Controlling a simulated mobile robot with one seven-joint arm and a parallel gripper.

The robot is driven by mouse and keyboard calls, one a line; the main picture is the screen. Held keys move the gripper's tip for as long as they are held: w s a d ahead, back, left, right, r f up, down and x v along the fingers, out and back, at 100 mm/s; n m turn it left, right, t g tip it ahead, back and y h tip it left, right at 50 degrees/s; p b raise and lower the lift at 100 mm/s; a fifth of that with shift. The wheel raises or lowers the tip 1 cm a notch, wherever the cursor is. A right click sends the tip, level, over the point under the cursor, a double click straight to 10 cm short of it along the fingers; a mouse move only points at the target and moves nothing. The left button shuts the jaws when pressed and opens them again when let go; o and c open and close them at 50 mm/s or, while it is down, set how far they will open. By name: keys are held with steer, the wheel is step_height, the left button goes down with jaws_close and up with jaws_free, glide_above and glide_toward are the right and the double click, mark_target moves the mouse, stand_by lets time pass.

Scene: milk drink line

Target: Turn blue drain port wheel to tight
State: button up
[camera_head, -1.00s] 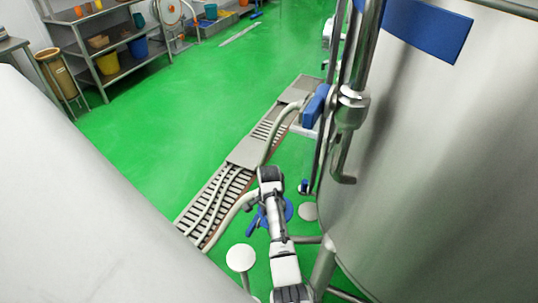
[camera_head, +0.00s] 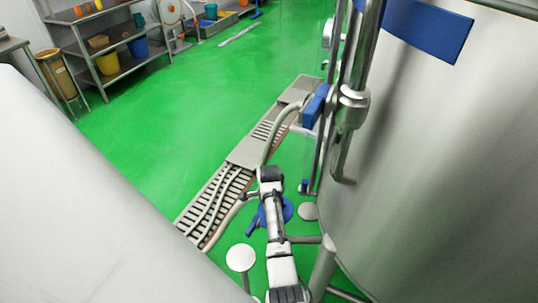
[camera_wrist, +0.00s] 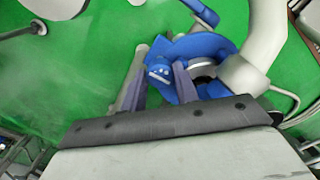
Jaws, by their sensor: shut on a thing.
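The blue drain port wheel (camera_wrist: 205,46) is in the upper middle of the wrist view, close in front of my gripper (camera_wrist: 160,65). My gripper's two grey fingers straddle a blue knob-like part (camera_wrist: 159,72) of the wheel and are shut on it. A metal pipe fitting (camera_wrist: 203,72) shows behind the wheel's near edge. In the head view, parts of the blue wheel (camera_head: 287,210) show low beside the tank, on both sides of my arm. My arm hides the rest of the wheel and the fingertips there. The wheel's marking for tight cannot be made out.
A large steel tank (camera_head: 440,170) stands at the right with pipes and blue handles (camera_head: 315,107). A pale curved hose (camera_head: 272,138) runs across the floor drain grate (camera_head: 215,200). Shelves (camera_head: 100,45) stand far left.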

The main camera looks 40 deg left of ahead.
steer(key=shift+w+r, duration=0.1)
steer(key=o, duration=1)
